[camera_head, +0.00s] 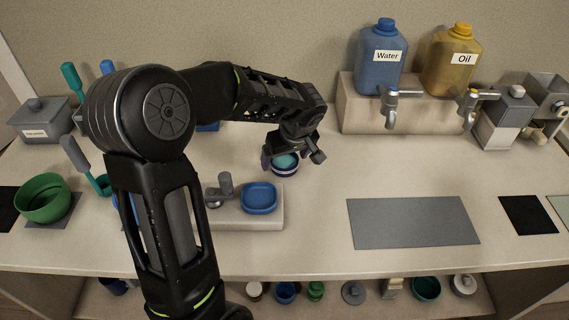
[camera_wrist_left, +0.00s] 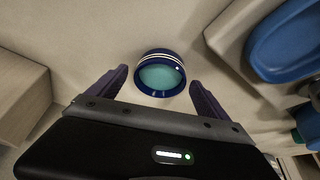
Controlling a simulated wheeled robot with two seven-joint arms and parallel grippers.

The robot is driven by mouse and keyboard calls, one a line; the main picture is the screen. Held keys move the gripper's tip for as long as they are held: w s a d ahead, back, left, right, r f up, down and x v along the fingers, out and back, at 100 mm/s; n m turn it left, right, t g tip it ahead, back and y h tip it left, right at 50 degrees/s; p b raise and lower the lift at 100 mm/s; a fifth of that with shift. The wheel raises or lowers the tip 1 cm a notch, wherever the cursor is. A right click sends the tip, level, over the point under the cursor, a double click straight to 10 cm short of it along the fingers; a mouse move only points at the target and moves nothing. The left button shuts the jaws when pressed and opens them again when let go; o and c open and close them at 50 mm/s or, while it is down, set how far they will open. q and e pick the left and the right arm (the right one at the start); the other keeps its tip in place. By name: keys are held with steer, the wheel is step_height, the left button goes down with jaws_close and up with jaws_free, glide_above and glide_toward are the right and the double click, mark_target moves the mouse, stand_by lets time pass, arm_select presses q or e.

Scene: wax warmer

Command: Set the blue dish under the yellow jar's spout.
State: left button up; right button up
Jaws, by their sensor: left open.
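A small round blue dish (camera_head: 286,171) with white stripes and a teal inside sits on the counter in the middle. My left gripper (camera_head: 291,153) is over it in the head view and partly hides it. In the left wrist view the dish (camera_wrist_left: 160,76) lies between the two spread fingertips of the open gripper (camera_wrist_left: 159,83); I cannot tell if they touch it. The yellow jar (camera_head: 452,62), labelled Oil, stands on a raised block at the back right. Its spout (camera_head: 470,106) hangs over the block's front. My right gripper is not in view.
A blue Water jar (camera_head: 381,62) stands left of the yellow one on the block (camera_head: 360,118). A low stand (camera_head: 273,222) with a blue square dish (camera_head: 259,197) is left and nearer. A grey mat (camera_head: 412,222) lies at front right; the counter between mat and block is clear.

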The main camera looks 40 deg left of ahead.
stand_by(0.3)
arm_select(q)
steer(key=c, duration=1.8)
steer(key=shift+o, duration=0.2)
steer(key=shift+r, duration=0.15)
step_height(320, 180, up, 10)
steer(key=b, duration=0.1)
